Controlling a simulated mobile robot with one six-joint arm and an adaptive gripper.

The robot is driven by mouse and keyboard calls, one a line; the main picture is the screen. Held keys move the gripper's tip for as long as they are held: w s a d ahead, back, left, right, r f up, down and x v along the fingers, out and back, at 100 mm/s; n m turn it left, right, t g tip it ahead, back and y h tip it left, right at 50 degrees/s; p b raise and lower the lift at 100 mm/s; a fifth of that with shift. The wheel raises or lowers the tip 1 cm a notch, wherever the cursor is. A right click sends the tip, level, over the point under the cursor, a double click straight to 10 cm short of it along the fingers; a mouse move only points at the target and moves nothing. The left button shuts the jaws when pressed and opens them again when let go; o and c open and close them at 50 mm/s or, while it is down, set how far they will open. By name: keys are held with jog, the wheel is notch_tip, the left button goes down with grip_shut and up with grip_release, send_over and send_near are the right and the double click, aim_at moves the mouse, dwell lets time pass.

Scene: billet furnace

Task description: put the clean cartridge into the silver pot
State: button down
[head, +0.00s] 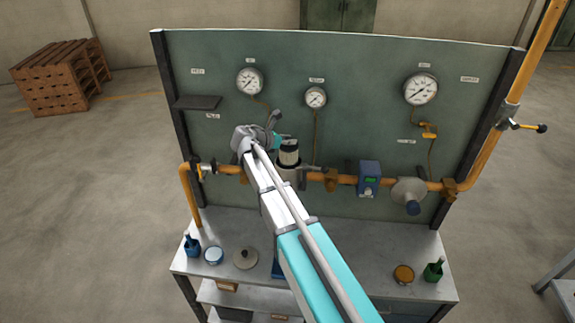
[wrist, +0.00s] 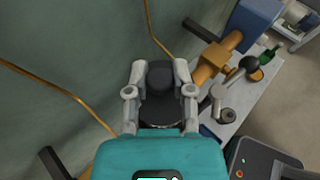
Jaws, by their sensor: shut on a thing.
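My gripper (head: 283,141) is in front of the green panel, above the orange pipe. It is shut on the cartridge (head: 289,157), which has a pale body and a black top. In the wrist view, my gripper (wrist: 160,75) has a finger on each side of the cartridge's dark top (wrist: 160,76). The silver pot (head: 289,174) is on the pipe line directly below the cartridge, partly hidden by my arm. The cartridge looks upright and lined up with the pot's mouth. I cannot tell whether its lower end is inside the pot.
The orange pipe (head: 345,179) runs across the panel, with a blue device (head: 369,178) and a grey round fitting (head: 409,191).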

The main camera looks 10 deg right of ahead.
aim_at(289, 160)
jog(key=shift+f+b, duration=1.8)
jog(key=shift+f, duration=0.4)
jog(key=shift+f+b, duration=1.85)
jog(key=shift+b, duration=0.05)
jog(key=shift+f+b, duration=0.6)
jog(key=shift+c, duration=2.4)
grip_release()
jog(key=shift+r, duration=0.25)
